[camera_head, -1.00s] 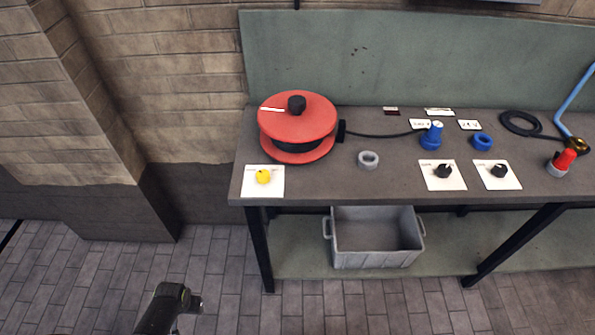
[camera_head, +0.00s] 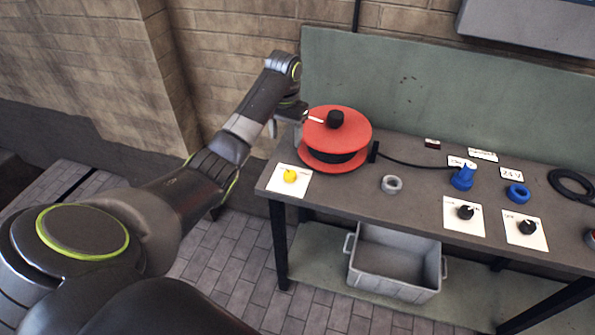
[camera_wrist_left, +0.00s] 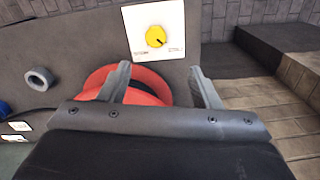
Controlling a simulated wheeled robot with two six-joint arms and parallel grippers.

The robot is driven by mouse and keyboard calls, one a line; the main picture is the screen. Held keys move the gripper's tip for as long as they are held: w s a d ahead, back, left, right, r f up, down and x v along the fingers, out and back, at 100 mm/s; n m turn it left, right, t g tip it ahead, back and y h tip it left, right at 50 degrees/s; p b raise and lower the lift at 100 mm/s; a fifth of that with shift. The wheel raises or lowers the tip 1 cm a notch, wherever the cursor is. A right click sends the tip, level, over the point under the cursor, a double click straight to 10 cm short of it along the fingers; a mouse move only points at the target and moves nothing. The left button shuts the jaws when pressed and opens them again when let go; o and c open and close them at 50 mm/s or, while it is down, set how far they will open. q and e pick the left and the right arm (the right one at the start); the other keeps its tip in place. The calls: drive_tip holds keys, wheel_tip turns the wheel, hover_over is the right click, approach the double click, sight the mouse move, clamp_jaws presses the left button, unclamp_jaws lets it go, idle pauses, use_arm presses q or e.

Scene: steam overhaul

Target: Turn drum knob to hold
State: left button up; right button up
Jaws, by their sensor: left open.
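A yellow knob (camera_head: 290,176) sits on a white plate (camera_head: 304,187) at the bench's front left corner. In the left wrist view the yellow knob (camera_wrist_left: 156,37) has a dark mark; the plate's print is too small to read. A red drum (camera_head: 350,122) with a black knob (camera_head: 335,118) on top stands behind it. My left gripper (camera_head: 285,128) is open and empty at the drum's left side, above and behind the yellow knob. In the left wrist view its fingers (camera_wrist_left: 162,84) are spread, with the red drum beyond them. My right gripper is not in view.
The bench (camera_head: 415,210) also holds a grey ring (camera_head: 391,184), a blue plug (camera_head: 463,178), a blue ring (camera_head: 517,194) and two black knobs on white plates. A grey crate (camera_head: 395,268) sits below.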

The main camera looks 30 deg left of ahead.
use_arm(q)
wheel_tip(320, 180, up, 3)
drive_tip(key=b, duration=0.5)
approach(290, 173)
wheel_tip(290, 173, down, 8)
drive_tip(key=shift+w+a+r+p, duration=0.1)
drive_tip(key=shift+w+r+p, duration=0.05)
drive_tip(key=shift+p, duration=0.8)
drive_tip(key=shift+f, duration=0.55)
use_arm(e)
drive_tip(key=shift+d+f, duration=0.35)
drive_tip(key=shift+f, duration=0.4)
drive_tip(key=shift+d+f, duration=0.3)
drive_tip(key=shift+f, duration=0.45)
use_arm(q)
drive_tip(key=c, duration=1)
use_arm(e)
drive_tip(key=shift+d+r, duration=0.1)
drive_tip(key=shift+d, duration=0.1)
